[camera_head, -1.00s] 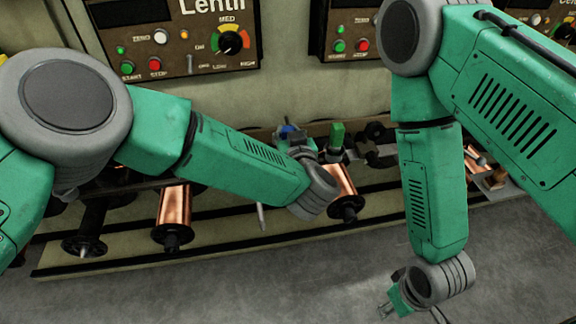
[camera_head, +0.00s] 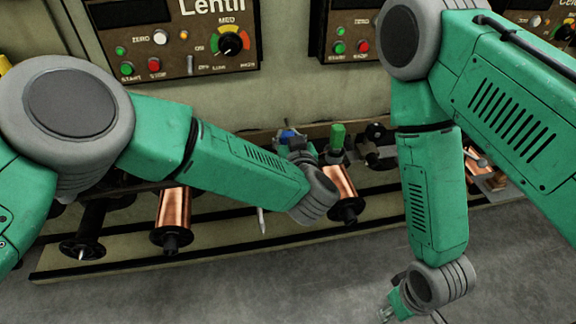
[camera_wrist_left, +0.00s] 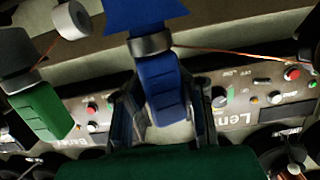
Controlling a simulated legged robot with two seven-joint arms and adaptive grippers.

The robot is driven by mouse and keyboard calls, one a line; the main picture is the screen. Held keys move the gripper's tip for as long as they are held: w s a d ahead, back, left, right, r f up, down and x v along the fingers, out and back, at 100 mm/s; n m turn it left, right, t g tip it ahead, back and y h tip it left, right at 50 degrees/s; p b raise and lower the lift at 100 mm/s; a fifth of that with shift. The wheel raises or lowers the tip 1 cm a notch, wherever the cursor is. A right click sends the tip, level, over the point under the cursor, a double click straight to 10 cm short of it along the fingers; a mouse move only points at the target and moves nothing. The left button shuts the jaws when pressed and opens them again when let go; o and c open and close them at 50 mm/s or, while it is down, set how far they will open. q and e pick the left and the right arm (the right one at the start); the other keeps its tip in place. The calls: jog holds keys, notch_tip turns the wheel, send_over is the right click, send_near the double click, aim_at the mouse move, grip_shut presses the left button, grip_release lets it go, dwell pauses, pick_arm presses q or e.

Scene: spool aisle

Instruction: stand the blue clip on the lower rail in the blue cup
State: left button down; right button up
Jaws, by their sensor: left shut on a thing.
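The blue clip (camera_wrist_left: 165,88) is between the two fingers of my left gripper (camera_wrist_left: 160,112) in the left wrist view, and the gripper is shut on it. A grey collar and a wider, pointed blue shape (camera_wrist_left: 145,14) show beyond the clip's body; I cannot tell whether this shape is part of the clip. In the head view a small patch of blue (camera_head: 287,134) shows beside my left wrist, which hides most of the gripper. I cannot make out the blue cup for certain. My right gripper (camera_head: 387,313) is low over the floor, too small to read.
A green clip (camera_head: 337,135) stands close to the right of my left gripper; it also shows in the left wrist view (camera_wrist_left: 42,112). Copper spools (camera_head: 172,215) (camera_head: 341,184) stick out from the rack nearby. Control panels (camera_head: 178,40) are on the wall behind.

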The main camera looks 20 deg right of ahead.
pick_arm(q)
jog(key=c, duration=1.5)
grip_release()
jog(key=shift+o, duration=0.2)
jog(key=d+v, duration=0.1)
jog(key=v, duration=1)
jog(key=shift+s+a, duration=0.45)
